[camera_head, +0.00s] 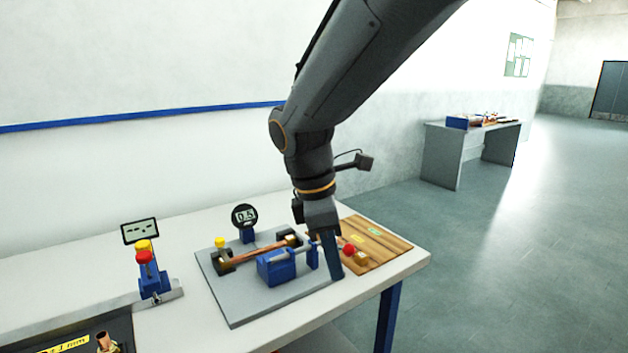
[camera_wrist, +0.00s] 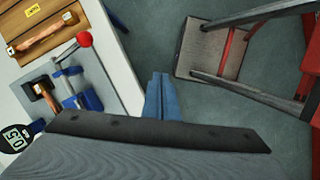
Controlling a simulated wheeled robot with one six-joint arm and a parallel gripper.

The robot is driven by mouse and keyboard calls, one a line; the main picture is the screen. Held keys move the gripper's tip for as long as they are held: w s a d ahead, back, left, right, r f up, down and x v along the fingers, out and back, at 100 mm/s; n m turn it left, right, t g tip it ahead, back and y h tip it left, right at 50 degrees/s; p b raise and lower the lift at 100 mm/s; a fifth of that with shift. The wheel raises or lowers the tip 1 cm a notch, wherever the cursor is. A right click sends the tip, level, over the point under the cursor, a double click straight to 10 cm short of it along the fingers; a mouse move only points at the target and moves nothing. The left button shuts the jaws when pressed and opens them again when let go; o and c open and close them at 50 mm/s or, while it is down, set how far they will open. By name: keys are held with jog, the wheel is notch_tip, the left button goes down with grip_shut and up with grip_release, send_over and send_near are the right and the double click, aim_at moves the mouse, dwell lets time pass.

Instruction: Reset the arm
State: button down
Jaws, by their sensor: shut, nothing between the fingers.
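My gripper (camera_head: 334,278) hangs fingers down at the front right of the workbench (camera_head: 190,325), in front of the grey fixture plate's right end. Its two blue fingers are shut together with nothing between them. In the wrist view the fingers (camera_wrist: 160,95) show against the floor, just off the bench edge. My arm comes in from the top of the head view and bends down at the elbow.
The fixture plate (camera_head: 235,308) carries a copper piece (camera_head: 262,251), a blue clamp (camera_head: 277,267) and a dial gauge (camera_head: 244,216). A red-ball lever (camera_wrist: 84,39) and wooden board (camera_wrist: 17,25) are close by. A red-framed stand (camera_wrist: 229,50) is on the floor.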

jog(key=s+d+f+m+y, duration=0.1)
jog(key=s+d+f+m, duration=0.2)
jog(key=d+f+m, duration=0.3)
jog(key=s+d+f+m+t+y, duration=0.1)
jog(key=s+d+f+m, duration=0.3)
jog(key=d+m, duration=0.5)
jog(key=f+m, duration=0.2)
jog(key=m, duration=0.1)
jog(key=shift+d+m+y, duration=0.3)
jog(key=shift+d, duration=0.1)
